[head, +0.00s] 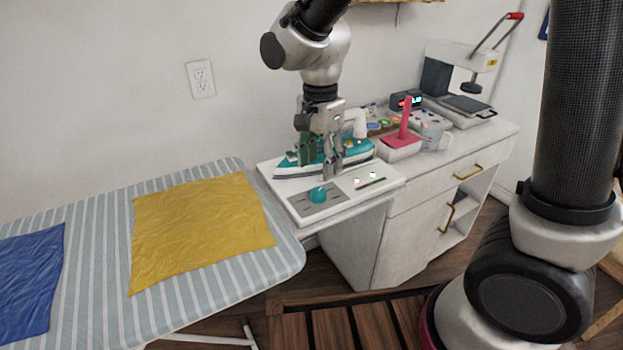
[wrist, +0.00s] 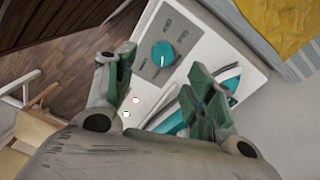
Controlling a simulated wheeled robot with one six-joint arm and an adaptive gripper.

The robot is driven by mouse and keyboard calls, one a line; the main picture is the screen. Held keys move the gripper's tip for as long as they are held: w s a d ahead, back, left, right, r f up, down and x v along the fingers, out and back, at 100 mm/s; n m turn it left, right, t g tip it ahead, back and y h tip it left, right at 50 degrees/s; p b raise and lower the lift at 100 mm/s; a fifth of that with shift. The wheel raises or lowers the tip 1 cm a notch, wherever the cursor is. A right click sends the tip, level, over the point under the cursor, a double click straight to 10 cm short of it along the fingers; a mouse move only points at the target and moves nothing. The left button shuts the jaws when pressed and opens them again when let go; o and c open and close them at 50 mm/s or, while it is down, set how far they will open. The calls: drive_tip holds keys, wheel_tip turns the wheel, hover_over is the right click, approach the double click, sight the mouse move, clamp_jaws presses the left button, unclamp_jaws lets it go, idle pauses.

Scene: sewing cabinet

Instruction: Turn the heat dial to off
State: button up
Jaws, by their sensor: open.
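The heat dial (head: 318,194) is a round teal knob on a grey panel at the front left of a white iron station (head: 298,209). It also shows in the wrist view (wrist: 162,54), with a pale pointer line and small labels around it that I cannot read. A teal and white iron (head: 298,170) rests on the station behind the dial. My gripper (head: 325,160) points down above the station, in front of the iron. Its two green-padded fingers are spread apart and empty in the wrist view (wrist: 158,85). The dial lies beyond the fingertips and apart from them.
A striped ironing board (head: 105,207) with a yellow cloth (head: 200,228) and a blue cloth (head: 28,280) is at left.

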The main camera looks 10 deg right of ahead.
sight(318, 191)
drive_tip(key=m, duration=0.2)
drive_tip(key=shift+w+a+m, duration=0.1)
drive_tip(key=shift+w+m, duration=0.05)
drive_tip(key=shift+m, duration=0.15)
drive_tip(key=shift+f, duration=0.15)
wheel_tip(318, 191, down, 8)
drive_tip(key=shift+r, duration=0.25)
drive_tip(key=c, duration=1)
drive_tip(key=shift+c, duration=0.2)
